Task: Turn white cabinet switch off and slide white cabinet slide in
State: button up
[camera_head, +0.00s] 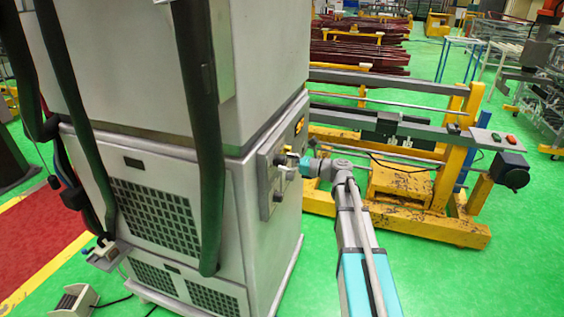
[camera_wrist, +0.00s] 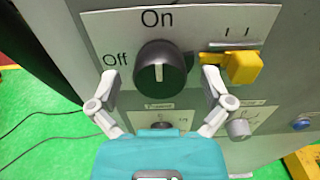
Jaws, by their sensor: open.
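The white cabinet (camera_head: 160,100) stands at the left in the head view, with its control panel (camera_head: 277,168) on the right side. In the wrist view, the black rotary switch (camera_wrist: 162,68) sits mid-picture, with "On" above it and "Off" to its left. The yellow slide (camera_wrist: 244,67) sticks out of a slotted plate right of the switch. My gripper (camera_wrist: 160,74) is open, one finger on each side of the switch; I cannot tell whether they touch it. The right finger is close to the slide. In the head view, my gripper (camera_head: 291,161) is at the panel.
A small grey knob (camera_wrist: 238,129) and a blue button (camera_wrist: 301,124) are lower right on the panel. Thick black hoses (camera_head: 200,140) hang in front of the cabinet. A yellow frame (camera_head: 410,205) stands right of my arm. Green floor shows between them.

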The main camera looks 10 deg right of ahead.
jog(key=shift+w+a, duration=0.25)
jog(key=shift+a, duration=0.2)
jog(key=c, duration=1.1)
jog(key=shift+c, duration=0.2)
